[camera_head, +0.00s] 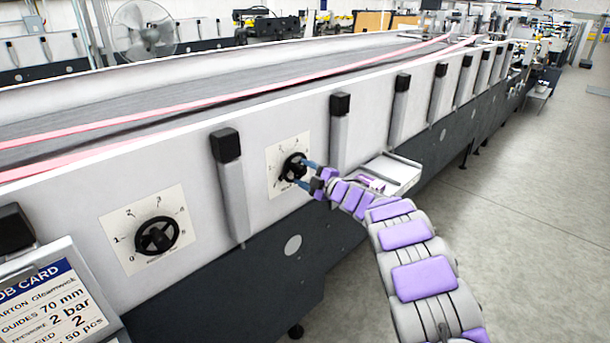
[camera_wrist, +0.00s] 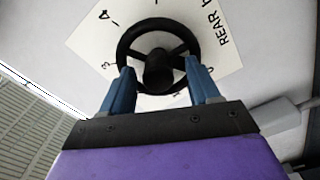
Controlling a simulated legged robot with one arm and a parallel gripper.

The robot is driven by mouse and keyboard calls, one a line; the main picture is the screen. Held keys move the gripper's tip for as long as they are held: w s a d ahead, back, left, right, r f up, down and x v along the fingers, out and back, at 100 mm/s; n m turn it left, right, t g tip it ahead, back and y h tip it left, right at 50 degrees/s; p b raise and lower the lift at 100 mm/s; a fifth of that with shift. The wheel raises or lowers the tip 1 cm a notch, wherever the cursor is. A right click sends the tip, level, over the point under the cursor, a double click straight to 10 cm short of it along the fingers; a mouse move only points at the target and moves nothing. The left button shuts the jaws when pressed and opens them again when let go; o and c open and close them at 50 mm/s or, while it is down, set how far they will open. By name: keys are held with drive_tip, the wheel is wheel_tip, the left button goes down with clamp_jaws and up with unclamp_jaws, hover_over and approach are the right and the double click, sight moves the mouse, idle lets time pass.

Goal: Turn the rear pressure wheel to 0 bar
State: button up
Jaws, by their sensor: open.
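The rear pressure wheel (camera_head: 293,167) is a black spoked handwheel on a white dial plate (camera_head: 274,180) on the machine's side. In the wrist view the wheel (camera_wrist: 158,67) fills the upper middle, with part of the word "REAR" on its plate (camera_wrist: 222,50). My gripper (camera_head: 307,174) is at the wheel. Its two blue fingers (camera_wrist: 160,88) are apart and overlap the wheel's lower rim on either side of the hub. I cannot tell whether they touch the rim. The wheel's setting is unclear.
A second black handwheel (camera_head: 157,236) with a numbered dial is to the left. A job card (camera_head: 52,298) at the lower left reads "2 bar". Black-capped posts (camera_head: 229,170) flank the wheel. A small white tray (camera_head: 397,172) projects to the right. The floor (camera_head: 520,230) at right is clear.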

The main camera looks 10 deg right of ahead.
drive_tip(key=p+v, duration=0.2)
drive_tip(key=v, duration=1.5)
drive_tip(key=shift+d+p, duration=0.2)
drive_tip(key=shift+p, duration=0.1)
drive_tip(key=shift+s, duration=0.1)
